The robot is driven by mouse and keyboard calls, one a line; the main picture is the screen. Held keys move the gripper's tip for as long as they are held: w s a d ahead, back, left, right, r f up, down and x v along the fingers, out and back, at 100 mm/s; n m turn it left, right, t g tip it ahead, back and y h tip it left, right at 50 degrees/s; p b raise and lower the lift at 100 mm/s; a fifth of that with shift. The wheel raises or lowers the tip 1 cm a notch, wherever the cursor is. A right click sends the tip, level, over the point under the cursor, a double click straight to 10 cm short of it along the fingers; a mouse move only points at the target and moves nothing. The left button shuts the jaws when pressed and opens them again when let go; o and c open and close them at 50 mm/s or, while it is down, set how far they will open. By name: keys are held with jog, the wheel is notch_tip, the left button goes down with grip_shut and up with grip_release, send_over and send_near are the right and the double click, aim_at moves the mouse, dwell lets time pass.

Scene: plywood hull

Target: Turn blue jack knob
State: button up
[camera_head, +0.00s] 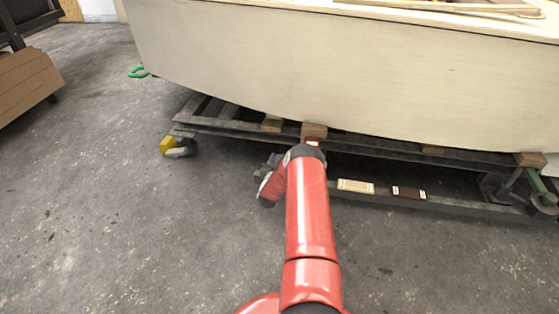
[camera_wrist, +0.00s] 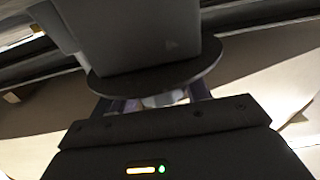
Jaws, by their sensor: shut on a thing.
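My gripper (camera_wrist: 160,102) is low at the near side of the trolley under the hull. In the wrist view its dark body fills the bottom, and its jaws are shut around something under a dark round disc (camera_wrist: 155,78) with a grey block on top. Narrow bluish strips (camera_wrist: 118,106) show there, apparently part of the blue jack knob, whose main part is hidden. In the head view my red arm covers most of the gripper, and no blue knob can be made out there.
The pale plywood hull (camera_head: 340,65) rests on wooden blocks (camera_head: 314,131) over a dark steel trolley frame (camera_head: 408,199). A yellow part (camera_head: 167,146) sits at the trolley's left corner, a green part (camera_head: 541,185) at its right. The concrete floor (camera_head: 110,220) at left is clear.

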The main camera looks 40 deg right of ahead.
jog(key=shift+n+t+y+b, duration=0.45)
jog(key=shift+n+t+y, duration=0.05)
jog(key=shift+t, duration=0.1)
jog(key=shift+c, duration=0.3)
jog(key=n+t+y+b, duration=0.1)
jog(key=y, duration=0.1)
jog(key=n+t+y+b, duration=0.1)
jog(key=n+b, duration=0.1)
jog(key=shift+f+t+y, duration=0.2)
jog(key=shift+t+y, duration=0.2)
jog(key=n+t+y+b, duration=0.1)
jog(key=y, duration=0.1)
jog(key=n+t+y+b, duration=0.1)
jog(key=n+y+b, duration=0.1)
jog(key=y, duration=0.1)
jog(key=shift+d+n, duration=0.1)
jog(key=shift+n, duration=0.2)
jog(key=n+y, duration=0.1)
jog(key=y, duration=0.2)
jog(key=n+y, duration=0.2)
jog(key=shift+r+n+y, duration=0.2)
jog(key=shift+n+y, duration=0.1)
jog(key=shift+y, duration=0.1)
jog(key=n+g+y, duration=0.1)
jog(key=n+y, duration=0.1)
jog(key=y, duration=0.2)
jog(key=n+g+y, duration=0.1)
jog(key=n+y, duration=0.2)
jog(key=shift+y, duration=0.4)
jog(key=shift+n+g, duration=0.3)
